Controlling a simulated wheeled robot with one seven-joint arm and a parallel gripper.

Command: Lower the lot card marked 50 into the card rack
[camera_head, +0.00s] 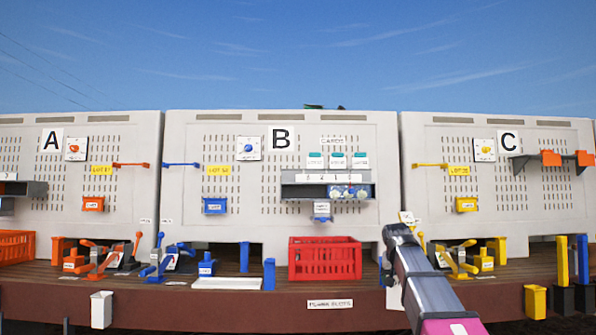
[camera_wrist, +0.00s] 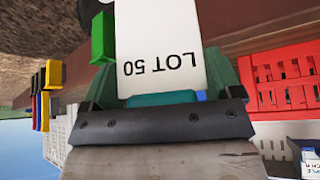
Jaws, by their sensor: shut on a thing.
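The lot card (camera_wrist: 160,45) is white, reads "LOT 50" and appears upside down in the wrist view, with a teal strip at its lower end. My gripper (camera_wrist: 162,92) is shut on it at the teal end. In the head view, my gripper (camera_head: 398,232) is right of the red crate, before the gap between panels B and C. A small pale piece of the card (camera_head: 407,217) shows there. On panel B, teal-topped cards (camera_head: 337,161) hang under a sign, above a grey shelf (camera_head: 300,191) with numbered labels. I cannot tell which part is the card rack.
A red crate (camera_head: 325,261) stands on the wooden deck below panel B. Blue levers (camera_head: 160,258) are left of it and yellow levers (camera_head: 458,262) right of my arm. An orange crate (camera_head: 16,246) is at far left. A green block (camera_wrist: 103,38) is beside the card.

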